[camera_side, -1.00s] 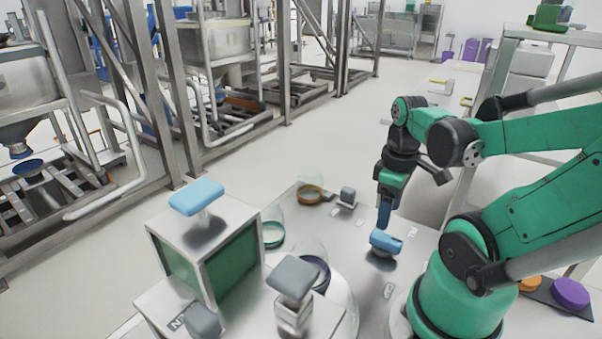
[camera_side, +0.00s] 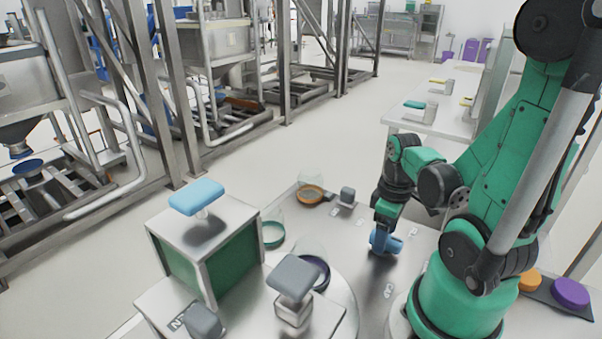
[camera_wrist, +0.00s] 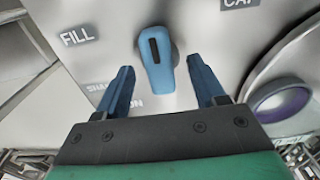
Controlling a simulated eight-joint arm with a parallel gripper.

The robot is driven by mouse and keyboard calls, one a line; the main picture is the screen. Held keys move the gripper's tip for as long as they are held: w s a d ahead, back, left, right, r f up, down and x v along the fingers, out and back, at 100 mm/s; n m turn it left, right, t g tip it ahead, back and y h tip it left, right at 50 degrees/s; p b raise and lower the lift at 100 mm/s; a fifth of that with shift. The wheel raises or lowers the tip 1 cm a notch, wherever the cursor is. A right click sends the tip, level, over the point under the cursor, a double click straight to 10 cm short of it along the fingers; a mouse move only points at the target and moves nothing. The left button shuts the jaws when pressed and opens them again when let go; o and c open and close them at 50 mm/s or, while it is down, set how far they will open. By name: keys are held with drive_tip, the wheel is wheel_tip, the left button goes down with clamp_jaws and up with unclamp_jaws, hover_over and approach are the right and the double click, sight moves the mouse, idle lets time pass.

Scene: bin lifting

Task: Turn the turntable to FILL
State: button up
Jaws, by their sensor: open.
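A blue selector knob (camera_side: 394,245) stands on the steel panel to the left of my arm's base. In the wrist view the knob (camera_wrist: 161,78) has a dark slot near its upper end, which points up between the FILL label (camera_wrist: 80,36) and the partly cut-off CAP label (camera_wrist: 240,3). My gripper (camera_side: 381,238) is low at the knob. In the wrist view my gripper (camera_wrist: 160,66) is open, with one blue finger on each side of the knob and gaps showing. The round turntable (camera_side: 345,299) lies left of the knob, partly hidden by a steel housing.
A purple-ringed glass vessel (camera_side: 320,270), a green-ringed one (camera_side: 271,236) and an orange-ringed one (camera_side: 311,194) stand nearby. A steel box with a blue top knob (camera_side: 197,196) and a grey knob (camera_side: 293,275) rise at front left. Orange and purple buttons (camera_side: 571,292) are at right.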

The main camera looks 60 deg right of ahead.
clamp_jaws()
drive_tip(key=shift+n, duration=0.4)
drive_tip(key=n, duration=0.5)
drive_tip(key=shift+n, duration=0.4)
drive_tip(key=n, duration=0.6)
drive_tip(key=shift+n, duration=0.3)
unclamp_jaws()
